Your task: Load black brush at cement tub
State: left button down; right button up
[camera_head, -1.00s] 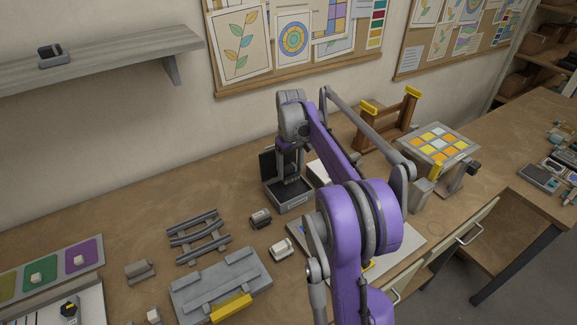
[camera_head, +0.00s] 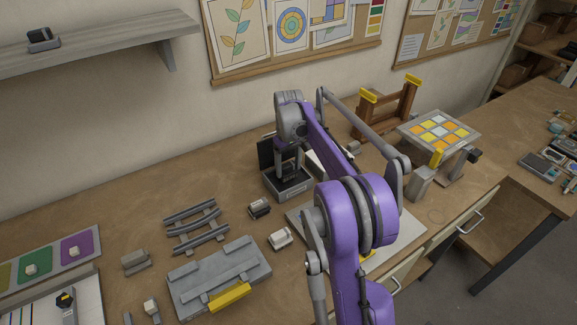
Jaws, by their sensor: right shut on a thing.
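My right gripper (camera_head: 289,168) is at the end of the purple arm, pointing down into a dark open box with an upright back plate, which looks like the cement tub (camera_head: 289,192). The gripper is shut on a thin thing that I take to be the black brush; the arm and the tub hide most of it. I cannot tell whether the brush tip touches what is in the tub. My left gripper is not in view.
Left of the tub are a grey slatted rack (camera_head: 196,228), a grey tray (camera_head: 215,272) with a yellow grip and small blocks. A pale board (camera_head: 408,232) lies partly under my arm. Behind it stand a wooden rack (camera_head: 388,110) and a raised panel of coloured tiles (camera_head: 440,132).

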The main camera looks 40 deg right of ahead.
aim_at(289, 166)
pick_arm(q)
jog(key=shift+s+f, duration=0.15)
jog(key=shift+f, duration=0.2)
pick_arm(e)
jog(key=shift+f, duration=0.6)
dwell(1.1)
